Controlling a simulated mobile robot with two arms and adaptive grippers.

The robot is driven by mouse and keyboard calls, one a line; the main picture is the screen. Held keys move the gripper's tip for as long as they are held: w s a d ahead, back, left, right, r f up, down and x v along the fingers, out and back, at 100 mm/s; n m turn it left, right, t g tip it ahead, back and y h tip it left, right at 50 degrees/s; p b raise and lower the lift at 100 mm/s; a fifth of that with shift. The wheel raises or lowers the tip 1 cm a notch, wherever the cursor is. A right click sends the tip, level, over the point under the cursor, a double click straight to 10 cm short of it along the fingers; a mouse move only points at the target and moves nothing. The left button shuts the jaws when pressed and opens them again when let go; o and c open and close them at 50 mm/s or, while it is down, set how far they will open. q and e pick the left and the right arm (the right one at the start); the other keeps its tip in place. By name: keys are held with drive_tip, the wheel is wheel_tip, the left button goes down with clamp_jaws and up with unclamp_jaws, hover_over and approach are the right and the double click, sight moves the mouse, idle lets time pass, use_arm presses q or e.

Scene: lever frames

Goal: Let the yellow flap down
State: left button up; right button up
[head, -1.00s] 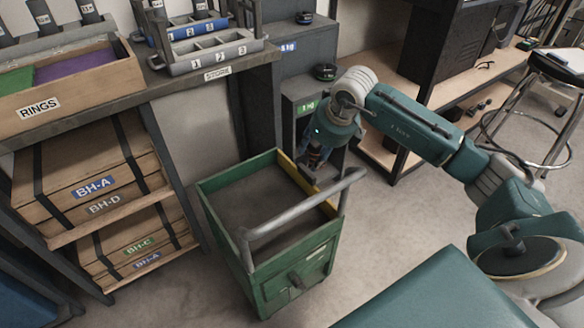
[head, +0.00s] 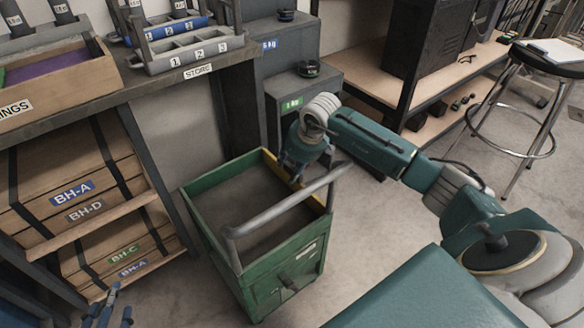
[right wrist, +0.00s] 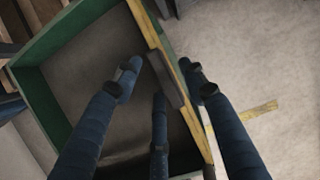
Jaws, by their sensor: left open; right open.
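A green cart (head: 215,235) stands on the floor with an open top. Its yellow flap (head: 271,158) forms the far right side and looks upright, partly hidden by my right gripper and the cart's grey handle bar. My right gripper (head: 297,178) points down at this flap's top edge. In the right wrist view, its fingers (right wrist: 162,82) are spread, with the yellow edge (right wrist: 168,50) and a dark grey bar (right wrist: 167,78) running between them. Whether they touch is unclear. My left gripper (head: 108,308) is open and empty at the bottom left, partly cut off.
A shelf with wooden crates (head: 75,165) stands left of the cart. Grey cabinets (head: 310,80) stand behind it. A wooden shelf unit (head: 440,75) and a stool (head: 550,60) are to the right. Floor right of the cart is clear.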

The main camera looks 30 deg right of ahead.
clamp_jaws()
drive_tip(key=shift+d, duration=0.1)
